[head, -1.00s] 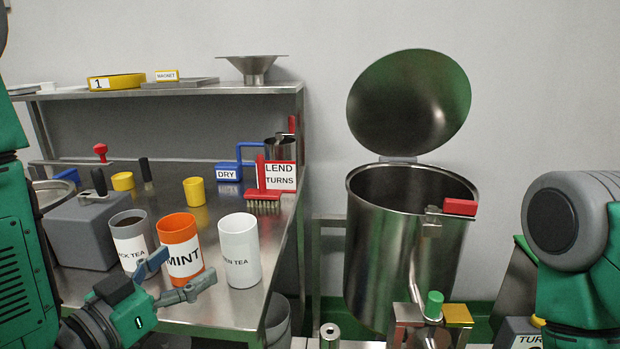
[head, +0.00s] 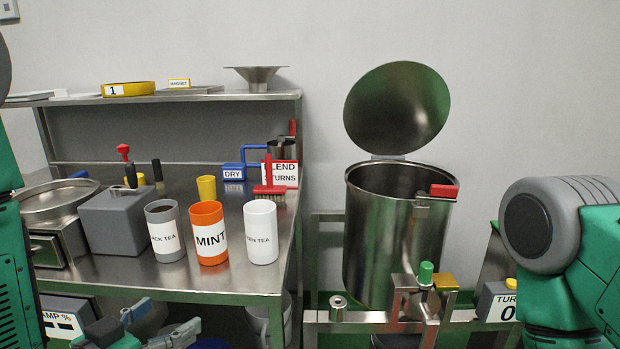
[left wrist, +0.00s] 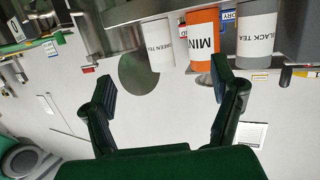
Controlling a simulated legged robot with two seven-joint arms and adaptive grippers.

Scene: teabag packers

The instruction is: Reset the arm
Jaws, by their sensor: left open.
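My left gripper (head: 160,322) is low at the bottom left in the head view, below the front edge of the steel table. In the left wrist view its two fingers (left wrist: 160,95) stand wide apart with nothing held between them. A grey black tea cup (head: 166,243), an orange mint cup (head: 209,246) and a white green tea cup (head: 261,246) stand upright on the table, above the gripper in the picture. The same cups appear upside down in the left wrist view, beyond the fingers. My right gripper is out of view; only part of that arm shows at right.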

